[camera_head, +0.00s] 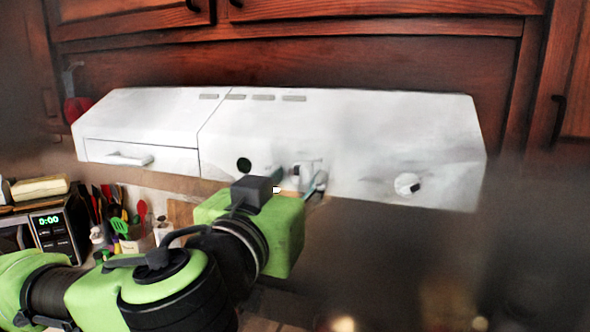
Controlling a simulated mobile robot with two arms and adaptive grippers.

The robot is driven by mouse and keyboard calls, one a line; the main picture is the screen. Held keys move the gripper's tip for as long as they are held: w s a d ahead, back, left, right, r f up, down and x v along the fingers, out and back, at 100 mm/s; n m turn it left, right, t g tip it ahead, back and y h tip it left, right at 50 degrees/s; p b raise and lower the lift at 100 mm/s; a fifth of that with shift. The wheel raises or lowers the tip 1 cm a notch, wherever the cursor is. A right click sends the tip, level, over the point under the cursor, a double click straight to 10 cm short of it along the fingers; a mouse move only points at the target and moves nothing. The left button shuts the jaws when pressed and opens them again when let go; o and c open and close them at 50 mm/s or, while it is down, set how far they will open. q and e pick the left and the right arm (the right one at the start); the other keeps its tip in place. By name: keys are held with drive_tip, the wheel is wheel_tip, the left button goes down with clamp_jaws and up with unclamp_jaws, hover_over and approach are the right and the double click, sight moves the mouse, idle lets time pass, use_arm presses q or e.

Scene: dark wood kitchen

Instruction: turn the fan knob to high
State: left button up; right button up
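The white range hood (350,130) spans the middle of the head view. A round white knob (408,185) sits on the right part of its front face. A dark round spot (244,165) shows further left on the same face. I cannot read any marks showing which control is the fan knob or its setting. My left gripper (304,180) is at the hood's front face, between the dark spot and the white knob, apart from that knob. My wrist hides much of it, so its finger opening and any contact are unclear. My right gripper is not in view.
Wooden cabinets (290,60) run above and behind the hood. A hood drawer with a handle (120,158) is at left. The area below right is dark and blurred.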

use_arm(q)
drive_tip(key=c, duration=1.1)
drive_tip(key=shift+o, duration=0.2)
